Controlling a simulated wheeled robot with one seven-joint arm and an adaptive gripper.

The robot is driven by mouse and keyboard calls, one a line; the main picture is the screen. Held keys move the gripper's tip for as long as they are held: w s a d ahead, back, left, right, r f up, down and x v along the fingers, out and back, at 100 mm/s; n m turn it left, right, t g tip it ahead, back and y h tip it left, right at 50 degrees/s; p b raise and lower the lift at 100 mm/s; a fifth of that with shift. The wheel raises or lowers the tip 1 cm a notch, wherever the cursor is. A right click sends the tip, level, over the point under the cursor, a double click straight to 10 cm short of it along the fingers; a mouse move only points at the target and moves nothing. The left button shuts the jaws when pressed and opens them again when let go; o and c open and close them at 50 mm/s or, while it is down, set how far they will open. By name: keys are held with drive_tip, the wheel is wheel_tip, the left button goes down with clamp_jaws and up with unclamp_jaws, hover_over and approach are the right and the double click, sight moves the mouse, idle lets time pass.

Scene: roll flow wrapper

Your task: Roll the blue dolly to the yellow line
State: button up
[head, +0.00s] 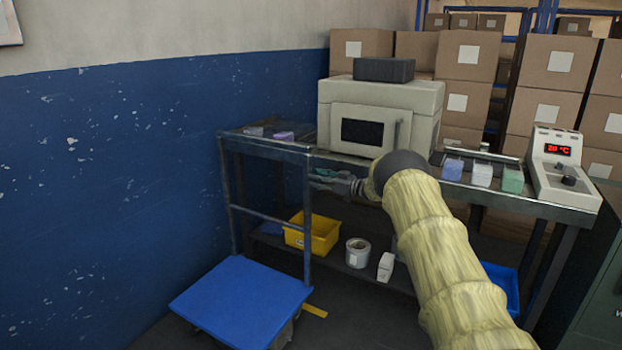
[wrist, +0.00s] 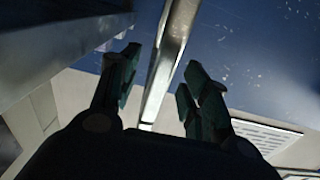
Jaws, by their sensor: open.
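The blue dolly (head: 241,302) stands on the floor at lower left, close to the blue wall. Its grey upright handle frame (head: 307,215) rises from the far side of the deck. A short piece of yellow line (head: 315,311) shows on the floor just right of the deck; the dolly may hide more of it. My gripper (head: 322,178) is beside the right post of the handle, near its upper part. In the wrist view my open fingers (wrist: 158,78) have a grey metal bar (wrist: 167,55), apparently the handle post, between them. I cannot tell whether they touch it.
A workbench (head: 470,188) behind the handle carries a beige wrapper machine (head: 380,112), small coloured blocks and a control box (head: 565,165). Stacked cartons (head: 545,75) stand behind.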

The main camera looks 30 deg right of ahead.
drive_tip(key=v, duration=0.7)
drive_tip(key=shift+s, duration=0.2)
drive_tip(key=shift+d, duration=0.15)
